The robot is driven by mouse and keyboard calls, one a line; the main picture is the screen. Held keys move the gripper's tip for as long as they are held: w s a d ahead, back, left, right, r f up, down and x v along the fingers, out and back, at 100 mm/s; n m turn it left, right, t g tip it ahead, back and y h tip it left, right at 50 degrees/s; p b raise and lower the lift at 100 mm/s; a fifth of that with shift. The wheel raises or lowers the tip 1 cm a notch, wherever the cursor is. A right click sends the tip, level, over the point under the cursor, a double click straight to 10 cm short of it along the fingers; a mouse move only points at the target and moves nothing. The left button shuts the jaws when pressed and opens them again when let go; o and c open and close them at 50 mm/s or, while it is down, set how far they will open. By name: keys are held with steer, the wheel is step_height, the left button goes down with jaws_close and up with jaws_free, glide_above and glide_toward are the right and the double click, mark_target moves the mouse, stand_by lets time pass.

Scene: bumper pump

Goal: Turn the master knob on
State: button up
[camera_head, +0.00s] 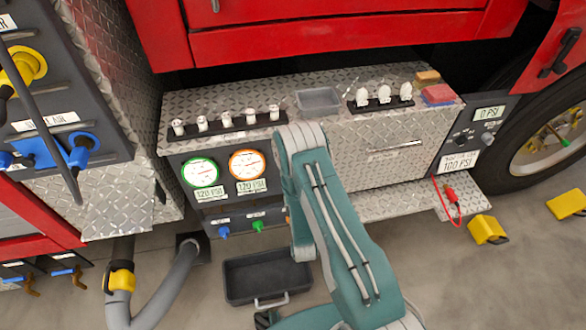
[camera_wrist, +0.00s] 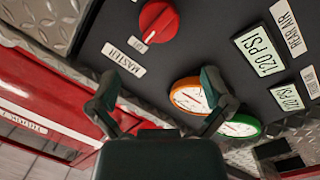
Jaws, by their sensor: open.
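The red round master knob (camera_wrist: 157,20) is on the dark panel at the top of the wrist view, with a pale ridge across its face. In the head view my arm covers the knob and I cannot make out my gripper.
Orange-ringed (camera_head: 247,164) and green-ringed (camera_head: 201,173) gauges with 120 PSI displays are on the panel. A black tray (camera_head: 266,278) lies on the floor below. A diamond-plate ledge (camera_head: 400,200) juts out at right. Blue (camera_head: 223,233) and green (camera_head: 258,227) valves sit under the gauges.

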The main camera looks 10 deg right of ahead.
steer(key=w, duration=0.6)
steer(key=w+d, duration=0.1)
steer(key=w, duration=0.3)
steer(key=shift+d+f, duration=0.1)
steer(key=shift+f, duration=0.2)
steer(key=c, duration=1)
